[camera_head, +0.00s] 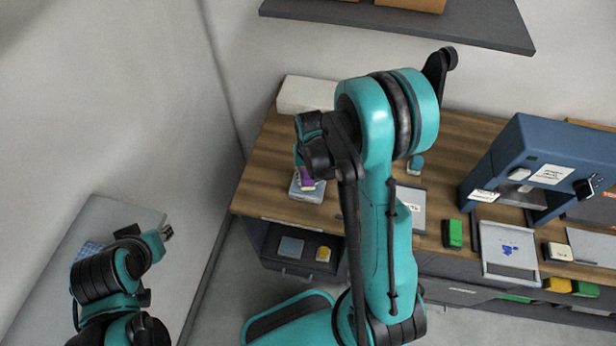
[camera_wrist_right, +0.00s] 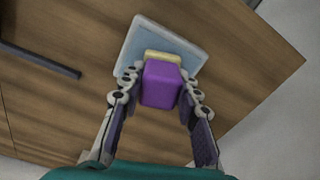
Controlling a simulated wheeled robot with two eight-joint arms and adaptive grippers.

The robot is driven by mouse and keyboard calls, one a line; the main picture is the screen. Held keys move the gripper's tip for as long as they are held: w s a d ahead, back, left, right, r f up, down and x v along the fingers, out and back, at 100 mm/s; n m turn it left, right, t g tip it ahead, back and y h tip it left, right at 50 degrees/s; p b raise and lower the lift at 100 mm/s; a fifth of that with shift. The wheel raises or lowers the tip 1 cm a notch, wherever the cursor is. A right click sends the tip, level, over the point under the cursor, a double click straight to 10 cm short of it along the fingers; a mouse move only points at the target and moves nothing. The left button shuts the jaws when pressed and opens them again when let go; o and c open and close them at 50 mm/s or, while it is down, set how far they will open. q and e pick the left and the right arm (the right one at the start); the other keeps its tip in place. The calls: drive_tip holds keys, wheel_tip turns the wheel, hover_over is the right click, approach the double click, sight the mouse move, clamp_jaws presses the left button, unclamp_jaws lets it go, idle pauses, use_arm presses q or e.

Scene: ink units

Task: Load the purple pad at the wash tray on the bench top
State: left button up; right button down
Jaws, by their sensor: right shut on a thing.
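The purple pad (camera_wrist_right: 161,86) sits between the fingers of my right gripper (camera_wrist_right: 160,92), which is shut on it. A pale yellow end of the pad points toward a pale blue-grey square tray, likely the wash tray (camera_wrist_right: 140,45). In the head view the purple pad (camera_head: 307,182) shows just above the pale tray (camera_head: 306,195) at the bench's left end. I cannot tell whether the pad touches the tray. My right arm hides part of the bench. My left gripper (camera_head: 166,233) is off to the left, away from the bench, too small to judge.
A white box (camera_head: 306,94) stands behind the tray. A blue press (camera_head: 535,150), a green pad (camera_head: 453,234) and a tray with blue marks (camera_head: 507,250) are at right. Below the bench, an open compartment holds a yellow block (camera_head: 323,254). A shelf (camera_head: 400,22) hangs above.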

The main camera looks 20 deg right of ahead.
drive_tip(key=shift+r, duration=0.1)
drive_tip(key=shift+r+p, duration=2.35)
drive_tip(key=shift+r, duration=1.1)
drive_tip(key=shift+f, duration=0.1)
